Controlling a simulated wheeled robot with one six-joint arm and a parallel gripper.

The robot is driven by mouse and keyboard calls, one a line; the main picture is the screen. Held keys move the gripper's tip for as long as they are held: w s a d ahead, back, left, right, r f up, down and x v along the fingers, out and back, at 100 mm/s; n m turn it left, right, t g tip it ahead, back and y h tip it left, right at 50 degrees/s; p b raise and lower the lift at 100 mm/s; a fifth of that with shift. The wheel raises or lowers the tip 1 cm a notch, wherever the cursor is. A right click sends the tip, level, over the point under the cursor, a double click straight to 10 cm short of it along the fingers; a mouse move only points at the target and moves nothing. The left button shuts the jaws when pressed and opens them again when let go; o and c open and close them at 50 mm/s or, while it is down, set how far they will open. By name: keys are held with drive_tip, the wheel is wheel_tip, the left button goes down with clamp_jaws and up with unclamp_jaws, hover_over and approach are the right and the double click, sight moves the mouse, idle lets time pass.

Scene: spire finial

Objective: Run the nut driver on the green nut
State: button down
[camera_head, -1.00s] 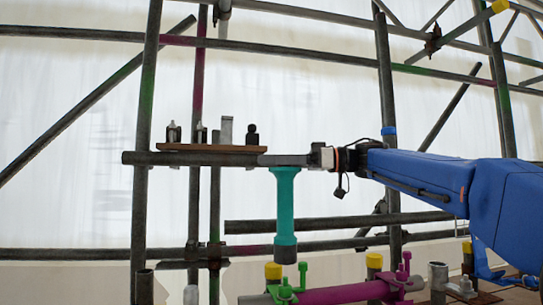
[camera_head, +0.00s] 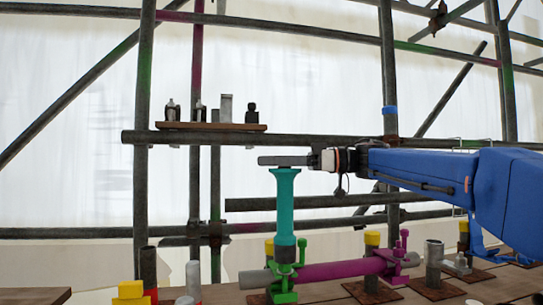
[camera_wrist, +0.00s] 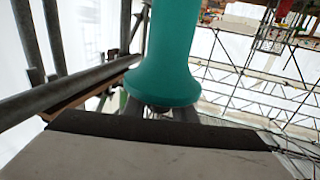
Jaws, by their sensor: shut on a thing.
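The teal nut driver (camera_head: 285,205) hangs upright, with a dark socket (camera_head: 284,253) at its lower end. My gripper (camera_head: 284,160) is shut on its top. The driver's teal body also fills the top middle of the wrist view (camera_wrist: 168,55). The socket is at the green coupler (camera_head: 284,290), overlapping its upper part in the picture. The green nut there is hidden behind or inside the socket; I cannot tell whether they touch. A green post (camera_head: 302,250) of the coupler stands just right of the socket.
A magenta tube (camera_head: 340,270) runs right from the coupler to a magenta coupler (camera_head: 403,250). Several yellow-topped posts stand around, one (camera_head: 372,239) behind the tube. A wooden shelf (camera_head: 212,127) with small items is at upper left. Scaffold poles (camera_head: 330,140) cross behind my gripper.

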drive_tip(key=shift+f, duration=1.6)
idle(1.1)
drive_tip(key=shift+r, duration=0.1)
